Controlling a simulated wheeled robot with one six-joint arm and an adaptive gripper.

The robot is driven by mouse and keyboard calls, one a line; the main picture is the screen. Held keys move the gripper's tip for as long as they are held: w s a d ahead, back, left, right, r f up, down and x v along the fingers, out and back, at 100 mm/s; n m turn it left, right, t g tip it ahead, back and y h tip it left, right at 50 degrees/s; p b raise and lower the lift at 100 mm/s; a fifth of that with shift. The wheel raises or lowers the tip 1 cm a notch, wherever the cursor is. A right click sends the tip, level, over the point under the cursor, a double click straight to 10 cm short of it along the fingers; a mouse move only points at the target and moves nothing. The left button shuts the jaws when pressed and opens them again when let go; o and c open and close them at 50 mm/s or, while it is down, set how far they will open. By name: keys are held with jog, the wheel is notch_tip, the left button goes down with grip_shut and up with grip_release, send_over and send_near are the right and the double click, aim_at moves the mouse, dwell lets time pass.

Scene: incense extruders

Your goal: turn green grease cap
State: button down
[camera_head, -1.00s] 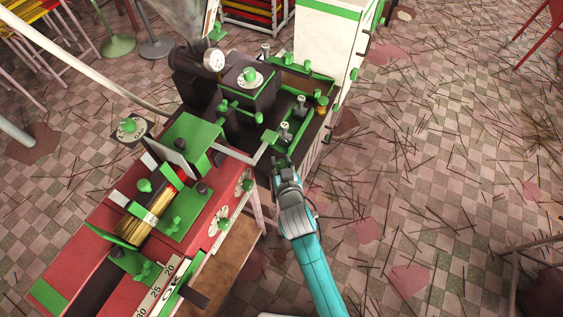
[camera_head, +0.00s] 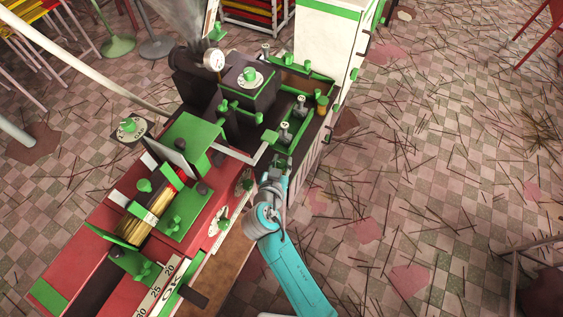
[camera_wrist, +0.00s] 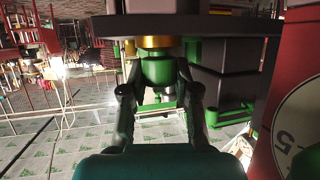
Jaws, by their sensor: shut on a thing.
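The green grease cap (camera_wrist: 157,68) shows in the wrist view, hanging under a dark plate with a brass collar (camera_wrist: 155,43) above it. My gripper (camera_wrist: 157,78) has one finger on each side of the cap and is shut on it. In the head view my gripper (camera_head: 272,182) is at the right side of the machine, below a green lever block. The cap cannot be made out there; the machine and my gripper hide it.
The red machine bed (camera_head: 95,225) with dials lies left of my arm. The dark and green extruder block (camera_head: 250,95) and a white cabinet (camera_head: 325,40) stand beyond. A red panel with a white dial (camera_wrist: 302,120) is close on the right. Tiled floor with scattered sticks (camera_head: 430,170) lies open at right.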

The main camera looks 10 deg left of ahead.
jog(key=shift+m+h, duration=0.7)
jog(key=shift+h, duration=0.1)
jog(key=c, duration=0.8)
grip_release()
jog(key=shift+c, duration=0.2)
jog(key=shift+g, duration=0.3)
jog(key=v, duration=1.2)
jog(key=shift+a, duration=0.15)
jog(key=shift+f, duration=0.1)
